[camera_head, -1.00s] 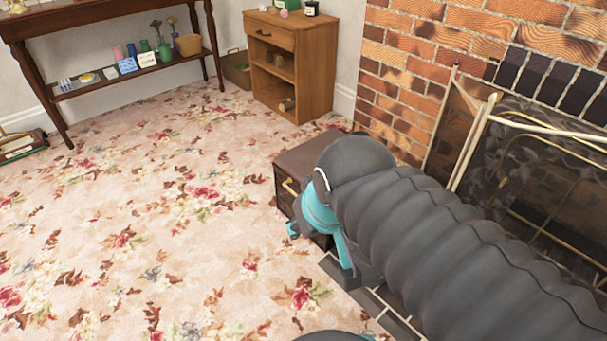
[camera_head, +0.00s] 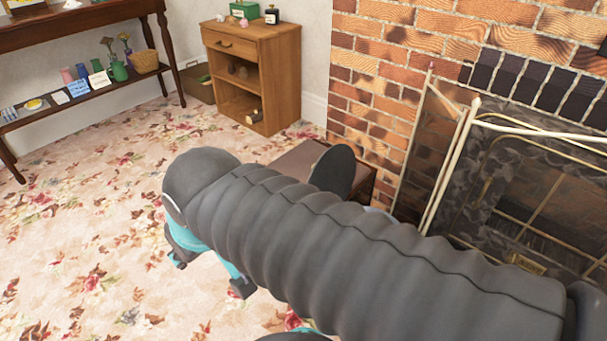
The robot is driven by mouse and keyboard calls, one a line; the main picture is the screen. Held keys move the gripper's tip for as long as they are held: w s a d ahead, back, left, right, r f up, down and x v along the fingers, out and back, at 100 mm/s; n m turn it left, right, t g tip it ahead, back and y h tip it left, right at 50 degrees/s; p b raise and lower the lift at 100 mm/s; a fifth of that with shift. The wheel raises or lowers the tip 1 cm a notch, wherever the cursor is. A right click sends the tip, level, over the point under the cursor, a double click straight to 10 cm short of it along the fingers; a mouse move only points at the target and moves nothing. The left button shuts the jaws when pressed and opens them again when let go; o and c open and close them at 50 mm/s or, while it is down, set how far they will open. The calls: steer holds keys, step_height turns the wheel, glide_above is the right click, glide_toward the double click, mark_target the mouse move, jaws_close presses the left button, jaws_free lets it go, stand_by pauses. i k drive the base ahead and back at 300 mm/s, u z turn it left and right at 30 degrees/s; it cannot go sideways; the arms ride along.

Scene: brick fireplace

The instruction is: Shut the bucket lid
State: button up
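A dark grey oval disc (camera_head: 333,171) stands steeply tilted just behind my arm, near the hearth. It looks like the bucket's lid, raised. The bucket itself is mostly or wholly hidden behind my ribbed arm, so I cannot see how the lid joins it. My arm crosses the lower right and middle of the view. Its dark and teal parts show below its bend, left of the disc.
A low brown box (camera_head: 294,160) stands behind the disc. A brass-framed fire screen (camera_head: 440,160) and brick fireplace (camera_head: 385,80) are right. A wooden cabinet (camera_head: 285,82) and side table (camera_head: 90,15) stand at the back. Flowered carpet (camera_head: 70,240) is open on the left.

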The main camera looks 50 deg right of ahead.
mark_target(334, 173)
steer(key=z, duration=0.05)
steer(key=i, duration=1.75)
steer(key=z, duration=2.75)
steer(key=k, duration=0.65)
steer(key=z, duration=0.7)
steer(key=i, duration=0.5)
steer(key=z, duration=0.05)
